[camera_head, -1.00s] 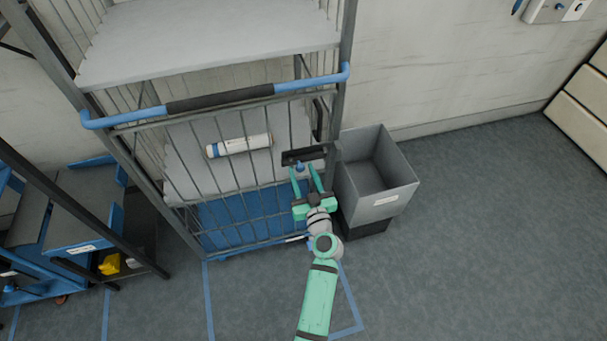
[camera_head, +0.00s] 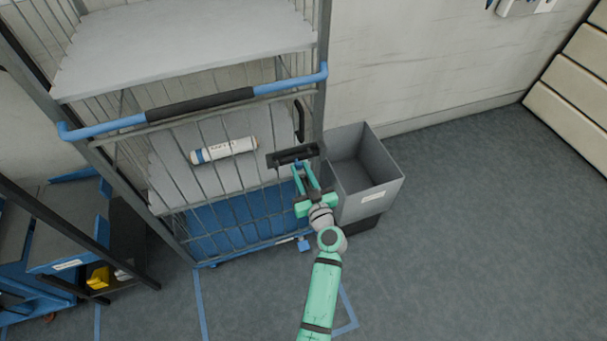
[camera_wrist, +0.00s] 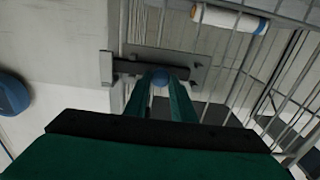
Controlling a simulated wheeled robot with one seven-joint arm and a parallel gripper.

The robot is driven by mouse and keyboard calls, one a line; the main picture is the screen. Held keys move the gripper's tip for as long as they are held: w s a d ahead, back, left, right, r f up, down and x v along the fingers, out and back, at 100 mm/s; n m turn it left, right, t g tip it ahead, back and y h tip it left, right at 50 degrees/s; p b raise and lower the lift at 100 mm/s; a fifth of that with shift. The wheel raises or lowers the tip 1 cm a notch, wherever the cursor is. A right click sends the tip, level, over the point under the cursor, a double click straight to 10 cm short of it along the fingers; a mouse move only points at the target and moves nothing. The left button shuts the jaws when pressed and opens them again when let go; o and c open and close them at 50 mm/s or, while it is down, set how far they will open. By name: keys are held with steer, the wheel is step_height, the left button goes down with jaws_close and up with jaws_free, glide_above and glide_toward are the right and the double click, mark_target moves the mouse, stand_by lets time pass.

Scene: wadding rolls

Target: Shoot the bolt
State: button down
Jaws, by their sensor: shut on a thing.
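The bolt (camera_head: 292,155) is a dark bar on a plate on the front of the wire cage trolley (camera_head: 165,130), near its right post. In the wrist view the bolt's bar (camera_wrist: 138,69) runs left to an upright grey bracket (camera_wrist: 106,68) and seems to meet it; I cannot tell how far it goes in. The bar is partly hidden behind the knob.
A white wadding roll (camera_head: 224,150) lies on a grey shelf inside the cage. A grey bin (camera_head: 385,195) stands close on the right of my gripper. A blue cart (camera_head: 70,240) is at the left. The floor (camera_head: 470,230) at the right is clear.

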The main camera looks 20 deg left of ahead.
steer(key=shift+w+d, duration=0.1)
steer(key=shift+d, duration=0.1)
steer(key=c, duration=1.5)
jaws_free()
steer(key=v, duration=1)
steer(key=shift+s+d, duration=0.25)
steer(key=shift+s, duration=0.05)
